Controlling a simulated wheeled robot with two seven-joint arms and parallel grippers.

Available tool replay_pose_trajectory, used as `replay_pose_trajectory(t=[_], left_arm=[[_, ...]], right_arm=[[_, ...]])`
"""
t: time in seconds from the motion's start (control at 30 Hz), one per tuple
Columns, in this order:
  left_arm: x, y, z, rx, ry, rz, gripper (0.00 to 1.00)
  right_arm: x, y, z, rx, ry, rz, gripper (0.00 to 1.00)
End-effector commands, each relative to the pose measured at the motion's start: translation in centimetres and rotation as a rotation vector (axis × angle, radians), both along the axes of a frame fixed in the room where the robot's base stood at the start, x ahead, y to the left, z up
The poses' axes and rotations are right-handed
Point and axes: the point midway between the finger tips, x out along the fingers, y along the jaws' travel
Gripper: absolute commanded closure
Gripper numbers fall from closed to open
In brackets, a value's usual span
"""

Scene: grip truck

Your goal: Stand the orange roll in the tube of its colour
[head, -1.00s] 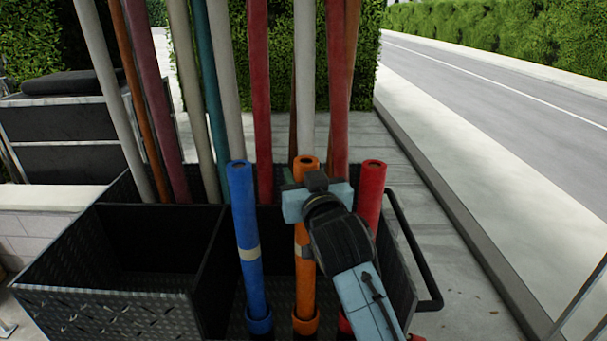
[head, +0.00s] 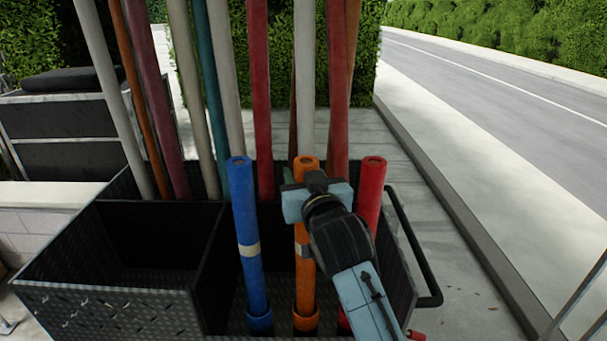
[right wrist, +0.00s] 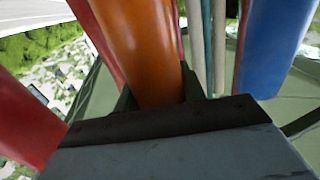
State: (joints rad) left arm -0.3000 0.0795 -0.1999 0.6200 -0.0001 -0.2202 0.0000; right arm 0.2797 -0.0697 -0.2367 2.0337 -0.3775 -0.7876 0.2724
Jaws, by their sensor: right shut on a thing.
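The orange roll (head: 305,268) stands upright, with its lower end inside the orange tube (head: 305,322), whose collar shows around it. A pale band circles the roll partway up. My right gripper (head: 304,186) is at the roll's upper part, just below its top end. In the right wrist view the orange roll (right wrist: 145,60) sits between the fingers of the gripper (right wrist: 158,95), which is shut on it. How deep the roll sits in the tube is hidden. My left gripper is in neither view.
A blue roll (head: 245,215) stands in a blue tube (head: 259,322) to the left. A red roll (head: 371,195) stands close on the right, partly behind my arm. Tall poles rise behind. The black bin's left compartment (head: 160,235) is empty.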

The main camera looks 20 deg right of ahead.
Motion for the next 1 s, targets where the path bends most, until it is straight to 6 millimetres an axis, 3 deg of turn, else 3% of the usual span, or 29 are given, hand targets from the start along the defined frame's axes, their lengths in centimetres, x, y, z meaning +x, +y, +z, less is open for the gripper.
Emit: replay_pose_trajectory(t=[0.07,0.1,0.27,0.67,0.77,1.0], left_arm=[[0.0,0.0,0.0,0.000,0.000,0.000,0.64],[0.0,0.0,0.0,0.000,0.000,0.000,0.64],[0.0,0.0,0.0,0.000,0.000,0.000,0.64],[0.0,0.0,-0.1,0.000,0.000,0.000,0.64],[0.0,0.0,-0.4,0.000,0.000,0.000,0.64],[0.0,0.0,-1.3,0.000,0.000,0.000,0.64]], right_arm=[[0.0,0.0,0.1,0.000,-0.003,0.000,1.00],[0.0,0.0,0.1,0.000,-0.003,0.000,0.57],[0.0,0.0,0.1,0.000,-0.003,0.000,0.36],[-0.6,0.1,-0.2,0.000,0.002,0.001,0.34],[-1.7,0.1,-0.1,0.002,0.000,0.001,0.34],[-6.6,0.2,-0.2,0.003,0.000,0.002,0.34]])
